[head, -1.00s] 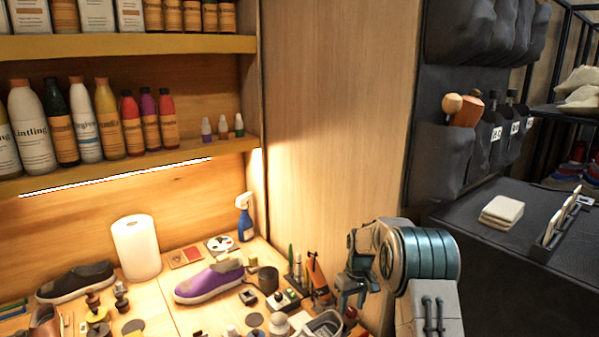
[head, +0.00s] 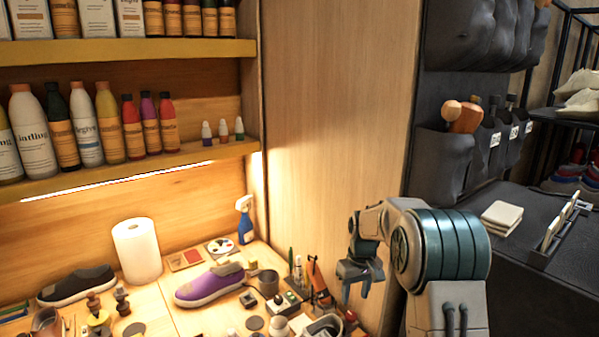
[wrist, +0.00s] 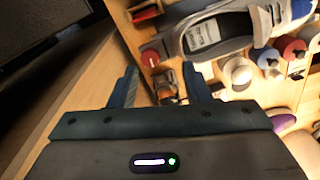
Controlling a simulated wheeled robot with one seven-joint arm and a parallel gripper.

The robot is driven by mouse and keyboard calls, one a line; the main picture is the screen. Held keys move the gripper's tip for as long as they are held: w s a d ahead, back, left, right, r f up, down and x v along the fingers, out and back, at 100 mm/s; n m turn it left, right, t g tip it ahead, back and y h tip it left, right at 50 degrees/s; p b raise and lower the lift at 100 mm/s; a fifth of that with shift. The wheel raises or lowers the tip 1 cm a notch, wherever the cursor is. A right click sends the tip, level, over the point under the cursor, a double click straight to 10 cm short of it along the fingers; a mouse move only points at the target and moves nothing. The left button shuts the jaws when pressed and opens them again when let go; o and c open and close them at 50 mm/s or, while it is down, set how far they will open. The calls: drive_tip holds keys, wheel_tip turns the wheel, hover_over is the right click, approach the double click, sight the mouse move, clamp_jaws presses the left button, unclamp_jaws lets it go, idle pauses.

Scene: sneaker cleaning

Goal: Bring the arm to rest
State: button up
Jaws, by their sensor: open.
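My gripper (head: 357,292) hangs above the right end of the workbench in the head view, in front of the wooden side panel. My arm is folded at the right of the picture. In the wrist view my gripper (wrist: 160,84) shows two fingers spread apart with nothing held between them. Bench items show past the fingers, farther off and not touched.
A purple sneaker (head: 209,284), a dark shoe (head: 76,285), a paper towel roll (head: 137,250) and a blue spray bottle (head: 245,222) stand on the bench. Small tools crowd its right end. The wooden side panel (head: 335,120) rises behind my gripper. Bottles fill the shelves.

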drive_tip(key=s+r+m+t, duration=0.1)
drive_tip(key=s+r, duration=0.6)
drive_tip(key=s, duration=0.4)
drive_tip(key=s+r+m+t, duration=0.1)
drive_tip(key=s+r+m, duration=0.1)
drive_tip(key=s+r, duration=0.75)
drive_tip(key=s+f+m+t, duration=0.1)
drive_tip(key=s+f, duration=0.3)
drive_tip(key=s, duration=0.9)
drive_tip(key=shift+f+h, duration=0.15)
drive_tip(key=shift+h, duration=0.15)
